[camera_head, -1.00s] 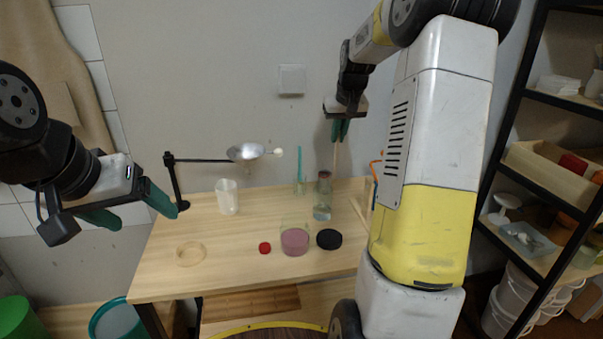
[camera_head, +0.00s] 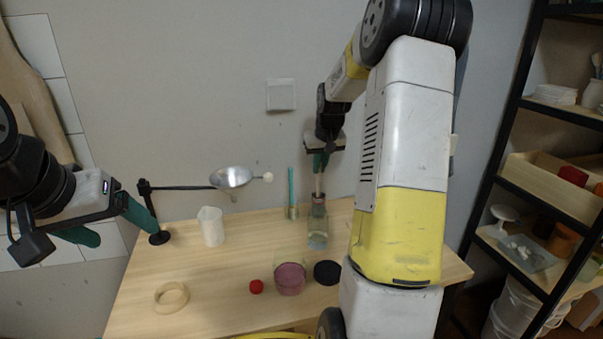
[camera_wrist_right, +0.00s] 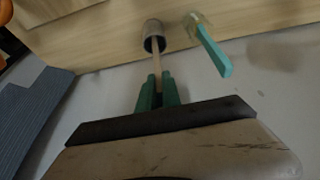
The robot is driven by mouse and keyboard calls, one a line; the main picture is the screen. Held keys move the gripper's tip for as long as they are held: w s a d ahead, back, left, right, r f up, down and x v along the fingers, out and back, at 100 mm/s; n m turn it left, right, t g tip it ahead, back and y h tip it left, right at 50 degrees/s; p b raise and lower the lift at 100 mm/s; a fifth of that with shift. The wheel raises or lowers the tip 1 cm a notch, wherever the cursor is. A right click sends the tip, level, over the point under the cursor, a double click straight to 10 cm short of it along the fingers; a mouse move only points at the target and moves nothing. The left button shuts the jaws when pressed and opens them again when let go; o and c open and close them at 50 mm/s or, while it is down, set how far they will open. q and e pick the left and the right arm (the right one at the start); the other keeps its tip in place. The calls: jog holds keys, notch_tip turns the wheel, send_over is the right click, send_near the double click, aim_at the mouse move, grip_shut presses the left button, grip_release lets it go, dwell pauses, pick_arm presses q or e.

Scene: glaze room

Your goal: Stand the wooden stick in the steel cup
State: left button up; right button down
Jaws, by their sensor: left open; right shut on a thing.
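My right gripper (camera_head: 319,168) is shut on the wooden stick (camera_head: 318,184), which points down, close to upright. The steel cup (camera_head: 319,207) stands at the back of the table directly below it, partly hidden by a glass jar in front. In the right wrist view the stick (camera_wrist_right: 157,54) runs from the fingers (camera_wrist_right: 157,92) to the mouth of the cup (camera_wrist_right: 153,28). Its lower end appears to be inside the rim; how deep I cannot tell. My left gripper (camera_head: 112,228) is open and empty at the table's left side.
A teal stick (camera_head: 291,186) stands in a small holder just left of the cup. The glass jar (camera_head: 318,237), a pink-filled jar (camera_head: 290,279), a black lid (camera_head: 327,273), a red cap (camera_head: 256,286), a white beaker (camera_head: 211,227) and a wooden ring (camera_head: 172,297) share the table.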

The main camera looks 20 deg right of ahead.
jog(key=shift+f, duration=1.4)
jog(key=c, duration=1.5)
grip_release()
jog(key=shift+c, duration=0.2)
jog(key=v, duration=1.2)
jog(key=s+a+r, duration=0.5)
jog(key=s+a, duration=0.4)
jog(key=s, duration=0.2)
jog(key=s+a+f+y, duration=0.1)
jog(key=s+a, duration=0.3)
jog(key=s, duration=0.4)
jog(key=s+a+f+n+t+y, duration=0.1)
jog(key=s+a, duration=0.3)
jog(key=s, duration=0.4)
jog(key=shift+s+t, duration=0.2)
jog(key=shift+t, duration=0.1)
